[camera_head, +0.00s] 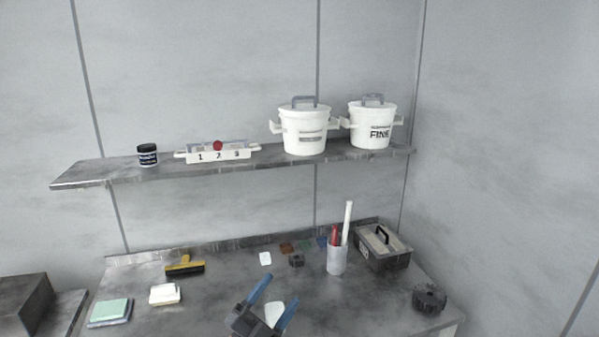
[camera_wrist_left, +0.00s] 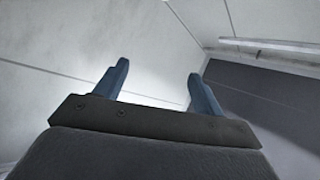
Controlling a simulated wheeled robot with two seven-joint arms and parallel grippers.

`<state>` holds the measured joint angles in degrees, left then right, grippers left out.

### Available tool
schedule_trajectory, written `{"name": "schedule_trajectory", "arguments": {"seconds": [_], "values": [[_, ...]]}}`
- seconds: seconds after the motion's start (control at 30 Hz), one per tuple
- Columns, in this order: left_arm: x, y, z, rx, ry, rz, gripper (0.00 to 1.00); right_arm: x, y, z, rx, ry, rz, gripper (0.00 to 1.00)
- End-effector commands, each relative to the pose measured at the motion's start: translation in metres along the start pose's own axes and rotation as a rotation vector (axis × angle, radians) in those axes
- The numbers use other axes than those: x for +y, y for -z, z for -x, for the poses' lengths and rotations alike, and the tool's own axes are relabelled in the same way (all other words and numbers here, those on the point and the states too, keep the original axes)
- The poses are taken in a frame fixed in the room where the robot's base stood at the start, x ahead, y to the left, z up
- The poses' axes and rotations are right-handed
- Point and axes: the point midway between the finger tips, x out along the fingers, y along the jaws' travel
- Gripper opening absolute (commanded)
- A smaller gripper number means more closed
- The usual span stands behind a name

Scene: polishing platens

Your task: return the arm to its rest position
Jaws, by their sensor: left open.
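My left gripper (camera_head: 273,297) shows at the bottom middle of the head view, in front of the workbench (camera_head: 210,310). Its two blue fingers are spread apart with nothing between them. In the left wrist view the left gripper (camera_wrist_left: 157,88) is also open and empty, with pale wall panels beyond the fingers. The rest of the left arm is mostly out of the picture. My right gripper is not in either view.
The shelf (camera_head: 105,172) holds two white buckets (camera_head: 303,132) (camera_head: 371,128), a numbered tray (camera_head: 217,153) and a dark jar (camera_head: 147,155). The bench bears a cup (camera_head: 337,261), a lidded box (camera_head: 383,248), a black knob-like part (camera_head: 429,298), a yellow-black squeegee (camera_head: 185,266) and pads (camera_head: 110,312).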

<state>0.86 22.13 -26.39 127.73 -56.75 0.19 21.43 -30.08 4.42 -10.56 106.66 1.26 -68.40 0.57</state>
Motion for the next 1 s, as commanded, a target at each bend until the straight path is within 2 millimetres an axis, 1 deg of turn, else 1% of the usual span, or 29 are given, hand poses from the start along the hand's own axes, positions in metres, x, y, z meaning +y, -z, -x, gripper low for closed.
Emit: {"name": "schedule_trajectory", "arguments": {"seconds": [0.03,0.1,0.17,0.23,0.27,0.3,0.37,0.4,0.47,0.5,0.57,0.6,0.7,0.8,1.0], "values": [[-0.004,-0.013,0.012,-0.093,0.038,0.051,0.69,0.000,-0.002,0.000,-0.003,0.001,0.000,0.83],[-0.009,-0.032,0.029,-0.227,0.083,0.117,0.69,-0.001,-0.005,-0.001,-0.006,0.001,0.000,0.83],[-0.010,-0.049,0.047,-0.345,0.112,0.172,0.69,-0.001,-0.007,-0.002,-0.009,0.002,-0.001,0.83],[-0.008,-0.068,0.071,-0.484,0.135,0.237,0.69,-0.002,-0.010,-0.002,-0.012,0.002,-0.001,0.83],[-0.005,-0.075,0.082,-0.545,0.141,0.264,0.69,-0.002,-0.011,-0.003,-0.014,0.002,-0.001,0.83],[-0.001,-0.085,0.098,-0.627,0.146,0.301,0.69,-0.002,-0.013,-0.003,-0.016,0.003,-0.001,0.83],[0.006,-0.096,0.124,-0.747,0.145,0.356,0.69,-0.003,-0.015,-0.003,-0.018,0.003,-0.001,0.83],[0.013,-0.103,0.142,-0.829,0.139,0.393,0.69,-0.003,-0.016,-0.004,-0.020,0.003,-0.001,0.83],[0.024,-0.110,0.171,-0.949,0.124,0.448,0.69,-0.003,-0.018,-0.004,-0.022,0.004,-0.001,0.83],[0.032,-0.114,0.190,-1.029,0.108,0.484,0.69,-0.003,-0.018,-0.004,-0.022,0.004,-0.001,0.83],[0.045,-0.115,0.220,-1.146,0.077,0.541,0.69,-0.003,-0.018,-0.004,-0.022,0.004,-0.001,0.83],[0.054,-0.114,0.241,-1.223,0.052,0.576,0.69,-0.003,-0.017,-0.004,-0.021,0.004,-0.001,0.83],[0.074,-0.106,0.285,-1.386,-0.017,0.657,0.69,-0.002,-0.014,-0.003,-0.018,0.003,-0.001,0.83],[0.089,-0.096,0.318,-1.502,-0.082,0.715,0.69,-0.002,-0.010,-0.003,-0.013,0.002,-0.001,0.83],[0.109,-0.073,0.363,-1.657,-0.191,0.800,0.69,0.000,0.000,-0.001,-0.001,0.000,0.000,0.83]]}}
